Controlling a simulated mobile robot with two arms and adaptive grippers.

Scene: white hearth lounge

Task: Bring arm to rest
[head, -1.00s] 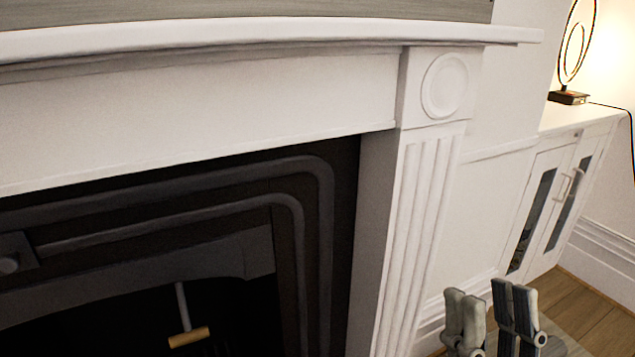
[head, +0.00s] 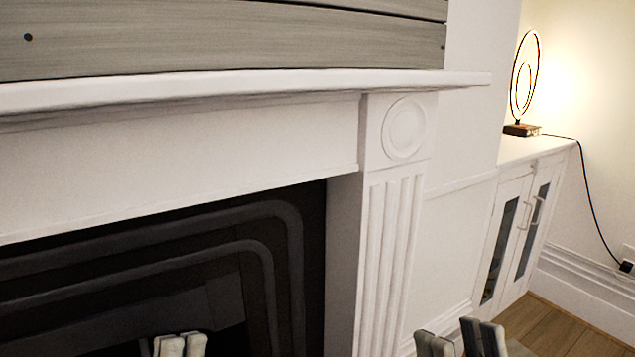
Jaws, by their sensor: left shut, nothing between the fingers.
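My left gripper (head: 180,345) shows at the bottom edge of the head view, left of centre, in front of the dark fireplace opening. Only its fingertips are in the picture. They are close together and hold nothing.
A white mantel (head: 240,88) with a fluted pillar (head: 388,260) frames the dark fireplace (head: 285,255). Grey boards (head: 240,38) are above it. A white cabinet (head: 513,230) with a ring lamp (head: 522,130) stands at right. Wooden floor (head: 555,330) shows at lower right.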

